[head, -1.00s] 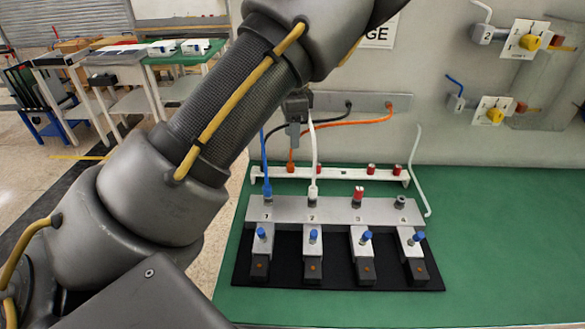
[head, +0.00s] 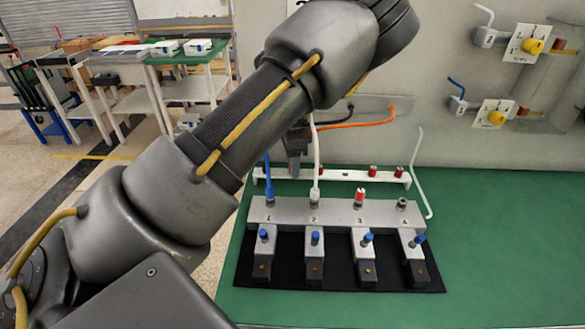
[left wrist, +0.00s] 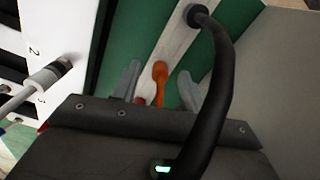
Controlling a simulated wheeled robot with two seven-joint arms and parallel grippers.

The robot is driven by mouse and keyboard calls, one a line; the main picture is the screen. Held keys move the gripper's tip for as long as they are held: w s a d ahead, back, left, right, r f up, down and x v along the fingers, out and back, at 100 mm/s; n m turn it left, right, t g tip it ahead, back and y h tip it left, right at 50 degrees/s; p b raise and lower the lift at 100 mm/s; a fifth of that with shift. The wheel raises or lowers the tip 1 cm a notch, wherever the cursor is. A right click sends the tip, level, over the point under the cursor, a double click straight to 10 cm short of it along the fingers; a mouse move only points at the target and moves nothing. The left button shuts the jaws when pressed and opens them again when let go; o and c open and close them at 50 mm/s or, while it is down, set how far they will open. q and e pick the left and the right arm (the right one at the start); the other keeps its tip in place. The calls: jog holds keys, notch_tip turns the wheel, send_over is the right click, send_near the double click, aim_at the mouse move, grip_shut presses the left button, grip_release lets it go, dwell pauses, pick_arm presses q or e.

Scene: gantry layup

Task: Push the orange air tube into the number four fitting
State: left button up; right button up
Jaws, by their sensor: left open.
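The orange air tube (head: 365,124) runs from the grey wall bar to the left, behind my left gripper. In the left wrist view its orange end (left wrist: 159,80) stands between my two fingers, with gaps beside it. My left gripper (head: 295,172) is open and points down at the left part of the white rack (head: 340,175). The number four fitting (head: 402,203) is the rightmost on the grey block (head: 335,212), and no tube shows in it. In the head view my gripper and arm hide the orange tube's end. My right gripper is not in view.
A blue tube (head: 268,180) is at fitting one and a white tube (head: 316,165) at fitting two. Fitting three carries a red piece (head: 360,196). A loose white tube (head: 414,160) stands right of the rack. A black tube (left wrist: 222,75) crosses close to the wrist camera.

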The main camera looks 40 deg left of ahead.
pick_arm(q)
jog(key=c, duration=0.9)
grip_shut()
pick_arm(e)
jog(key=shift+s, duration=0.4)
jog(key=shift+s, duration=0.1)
pick_arm(q)
jog(key=shift+r, duration=0.15)
